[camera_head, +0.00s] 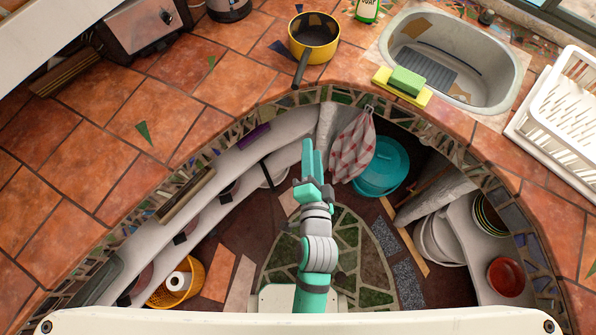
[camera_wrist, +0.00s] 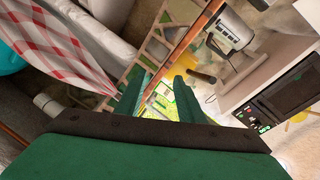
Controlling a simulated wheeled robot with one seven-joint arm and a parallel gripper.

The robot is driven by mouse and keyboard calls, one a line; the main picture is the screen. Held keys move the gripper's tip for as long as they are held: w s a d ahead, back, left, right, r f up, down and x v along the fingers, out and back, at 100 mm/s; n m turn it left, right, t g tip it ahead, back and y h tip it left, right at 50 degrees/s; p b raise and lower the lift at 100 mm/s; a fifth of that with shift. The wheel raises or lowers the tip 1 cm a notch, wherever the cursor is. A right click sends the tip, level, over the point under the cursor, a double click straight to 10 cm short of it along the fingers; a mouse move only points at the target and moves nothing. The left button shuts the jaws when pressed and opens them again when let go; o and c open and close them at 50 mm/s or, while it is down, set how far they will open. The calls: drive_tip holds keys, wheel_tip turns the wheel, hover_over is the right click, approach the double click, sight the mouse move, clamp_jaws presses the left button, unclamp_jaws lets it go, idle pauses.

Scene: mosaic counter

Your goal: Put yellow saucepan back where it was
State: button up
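The yellow saucepan (camera_head: 326,50) stands upright on the tiled counter in the head view, left of the sink. Its dark inside faces up, and its dark handle (camera_head: 301,68) points down toward the counter's inner edge. My gripper (camera_head: 311,150) is in the space enclosed by the curved counter, below the saucepan in the picture and well apart from it. In the wrist view its two green fingers (camera_wrist: 160,88) stand apart with nothing held between them.
A green and yellow sponge (camera_head: 405,82) lies by the sink (camera_head: 490,88). A white dish rack (camera_head: 560,130) stands at right. A checkered cloth (camera_head: 352,145) hangs near a teal bucket (camera_head: 382,168). Counter left of the saucepan is mostly clear.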

drive_tip(key=s+a+f+n, duration=0.1)
drive_tip(key=s+a+n, duration=0.1)
drive_tip(key=s+n, duration=0.4)
drive_tip(key=s+a+f+n, duration=0.1)
drive_tip(key=s+n, duration=0.5)
drive_tip(key=s, duration=1)
drive_tip(key=shift+a+f, duration=0.2)
drive_tip(key=shift+a, duration=0.2)
